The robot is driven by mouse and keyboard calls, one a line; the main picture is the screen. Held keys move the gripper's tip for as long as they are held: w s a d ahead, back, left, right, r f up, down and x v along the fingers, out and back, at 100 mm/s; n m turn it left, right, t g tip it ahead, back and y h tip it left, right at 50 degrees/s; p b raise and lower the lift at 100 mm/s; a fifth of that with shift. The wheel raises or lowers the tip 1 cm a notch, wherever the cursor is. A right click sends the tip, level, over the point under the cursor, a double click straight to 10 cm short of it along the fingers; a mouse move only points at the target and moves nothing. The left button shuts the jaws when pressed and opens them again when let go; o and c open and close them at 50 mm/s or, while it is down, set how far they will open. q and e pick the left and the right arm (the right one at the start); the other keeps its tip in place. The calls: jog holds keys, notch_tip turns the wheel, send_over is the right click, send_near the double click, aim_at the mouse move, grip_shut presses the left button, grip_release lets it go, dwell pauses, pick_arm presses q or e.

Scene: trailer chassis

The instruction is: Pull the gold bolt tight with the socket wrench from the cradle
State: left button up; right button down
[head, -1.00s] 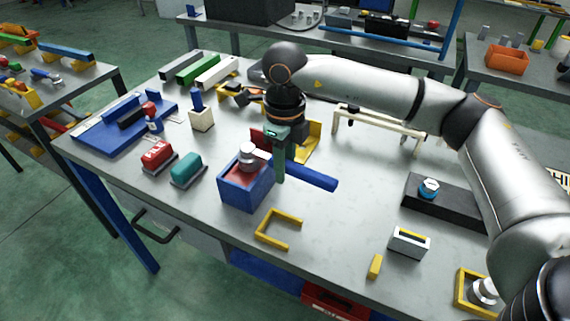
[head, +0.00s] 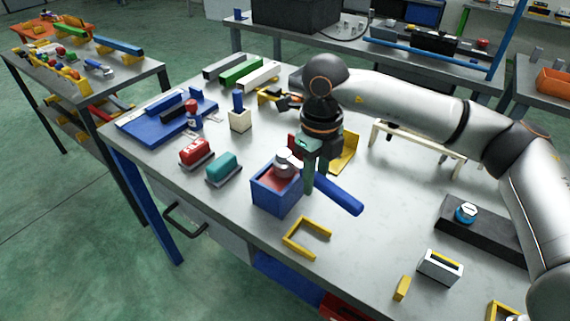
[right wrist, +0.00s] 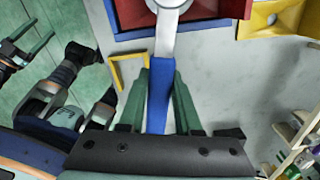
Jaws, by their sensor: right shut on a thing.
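The socket wrench has a blue handle (head: 337,194) and a silver head (head: 287,162). My right gripper (head: 309,184) is shut on the handle; in the right wrist view the blue handle (right wrist: 159,95) lies between its green fingers. The wrench head is over a blue box with a red inside (head: 270,200). I cannot make out a gold bolt; anything under the head is hidden. Which thing is the cradle is unclear; a yellow angled piece (head: 345,152) stands behind the gripper. My left gripper (right wrist: 28,42) shows at the left of the right wrist view, fingers apart and empty.
A yellow U-shaped frame (head: 306,237) lies in front of the blue box. Red (head: 194,152) and teal (head: 223,167) blocks stand to its left. A black block with a blue-topped piece (head: 466,212) is at the right. Bare table lies between the wrench handle and that block.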

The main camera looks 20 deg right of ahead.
dwell(0.3)
jog(key=shift+s+a+m, duration=0.25)
jog(key=shift+a+m, duration=0.4)
jog(key=shift+m, duration=0.35)
jog(key=shift+s+a+m, duration=0.1)
jog(key=shift+a+m, duration=0.6)
jog(key=shift+m, duration=0.2)
jog(key=shift+d+b, duration=0.2)
jog(key=shift+b, duration=0.1)
notch_tip(320, 180, up, 6)
jog(key=p, duration=0.3)
jog(key=shift+n+p, duration=0.3)
jog(key=shift+p, duration=0.1)
dwell(0.8)
